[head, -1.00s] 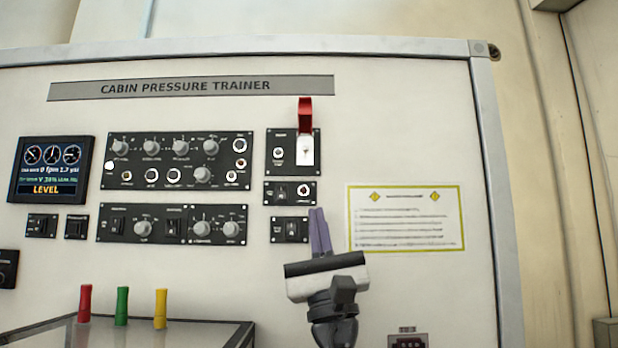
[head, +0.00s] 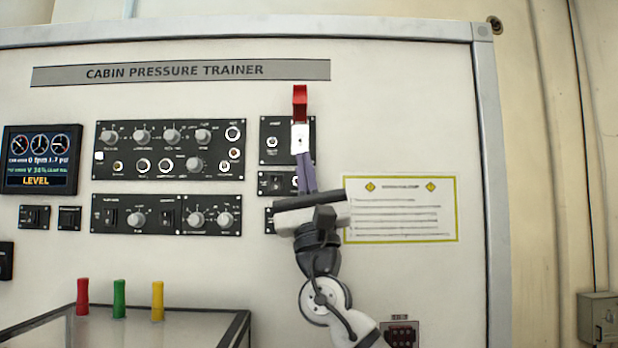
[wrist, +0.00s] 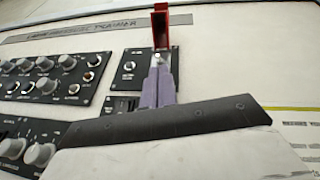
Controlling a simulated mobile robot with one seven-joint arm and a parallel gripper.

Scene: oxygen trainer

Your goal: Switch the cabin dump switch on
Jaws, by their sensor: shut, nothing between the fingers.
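The cabin dump switch (head: 300,137) sits on a white plate at the right of a small black panel (head: 270,127). Its red guard (head: 299,104) stands raised above it. In the wrist view the guard (wrist: 161,25) is upright and the small metal toggle (wrist: 166,61) shows below it. My gripper (head: 304,158) is shut and empty, with its purple fingers pointing up. Its fingertips are just below the toggle in the head view. In the wrist view the fingertips (wrist: 158,72) overlap the toggle's lower part; I cannot tell whether they touch it.
A small switch panel (head: 272,183) lies just left of my fingers, and another is partly hidden by my gripper. A larger knob panel (head: 169,148) is further left. A yellow-bordered notice (head: 400,228) is at the right. Red, green and yellow posts stand at lower left.

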